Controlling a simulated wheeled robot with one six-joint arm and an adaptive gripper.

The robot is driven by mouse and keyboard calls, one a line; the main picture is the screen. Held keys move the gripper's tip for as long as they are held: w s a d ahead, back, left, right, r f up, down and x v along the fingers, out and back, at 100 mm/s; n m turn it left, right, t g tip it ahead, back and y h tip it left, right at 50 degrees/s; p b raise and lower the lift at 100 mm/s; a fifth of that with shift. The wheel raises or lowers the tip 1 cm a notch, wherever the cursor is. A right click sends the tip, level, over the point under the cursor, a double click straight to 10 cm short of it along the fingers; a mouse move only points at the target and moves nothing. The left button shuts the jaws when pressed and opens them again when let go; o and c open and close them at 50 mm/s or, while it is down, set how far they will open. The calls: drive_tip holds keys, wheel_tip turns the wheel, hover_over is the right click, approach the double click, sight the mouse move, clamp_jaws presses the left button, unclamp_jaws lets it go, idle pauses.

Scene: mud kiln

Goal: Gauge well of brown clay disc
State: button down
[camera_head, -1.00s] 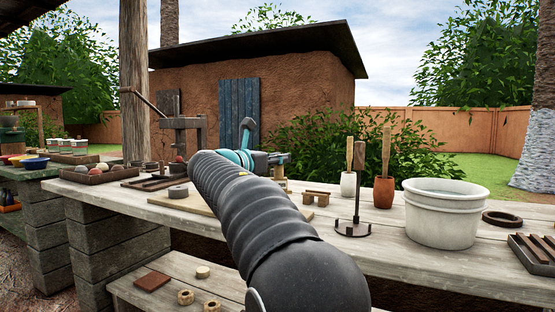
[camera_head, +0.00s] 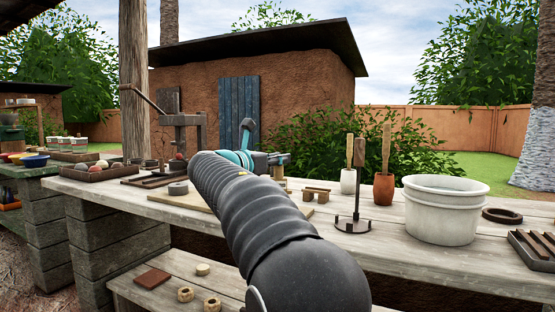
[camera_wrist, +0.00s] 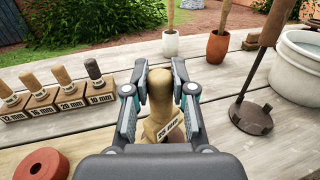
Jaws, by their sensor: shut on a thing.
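In the wrist view my gripper (camera_wrist: 160,88) is shut on a pale wooden gauge peg (camera_wrist: 160,112), its rounded top between the fingers. A tag reading 25 mm shows low on it. Its lower end is hidden by my gripper, so I cannot tell whether it touches the bench. A reddish-brown disc (camera_wrist: 22,165) with a dark round well lies at the lower left of the wrist view, apart from my gripper. A grey-brown disc (camera_head: 178,189) lies left of my arm.
Several labelled pegs in wooden blocks (camera_wrist: 42,98) stand left of my gripper. A dark upright stand (camera_head: 353,224), two handled pots (camera_head: 384,190) and a white bucket (camera_head: 442,215) stand to the right. A low shelf (camera_head: 165,272) holds small pieces.

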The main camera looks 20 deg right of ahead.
drive_tip(key=shift+f+b, duration=0.4)
drive_tip(key=shift+f, duration=0.45)
idle(1.0)
drive_tip(key=c, duration=0.9)
unclamp_jaws()
